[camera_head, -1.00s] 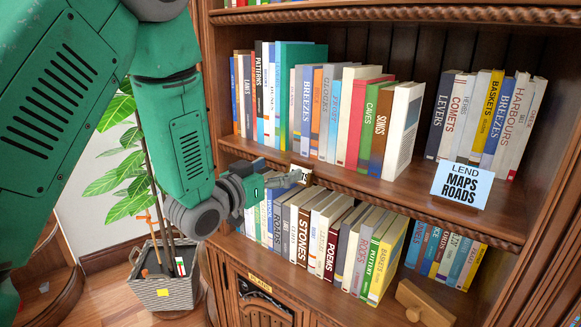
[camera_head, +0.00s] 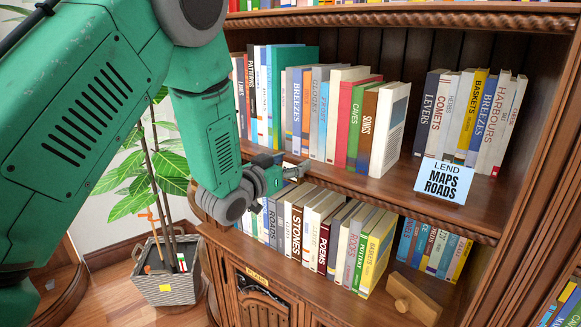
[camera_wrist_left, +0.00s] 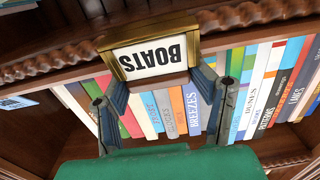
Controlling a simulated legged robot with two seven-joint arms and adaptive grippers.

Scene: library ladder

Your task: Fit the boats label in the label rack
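The boats label (camera_wrist_left: 153,57) is a white card with black lettering, upside down in the left wrist view. It sits inside the brass label rack (camera_wrist_left: 118,44) at the upper shelf's carved front edge. My left gripper (camera_wrist_left: 160,92) is open, with its fingers apart near the rack's two sides and books visible between them. I cannot tell whether a finger touches the rack. In the head view, my left gripper (camera_head: 298,170) is at the upper shelf's edge and hides most of the label and rack. My right gripper is not in view.
A "LEND MAPS ROADS" card (camera_head: 443,180) stands on the upper shelf (camera_head: 400,190) at right. Rows of books (camera_head: 330,118) fill much of both shelves. A grey basket (camera_head: 167,280) with a plant stands at left.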

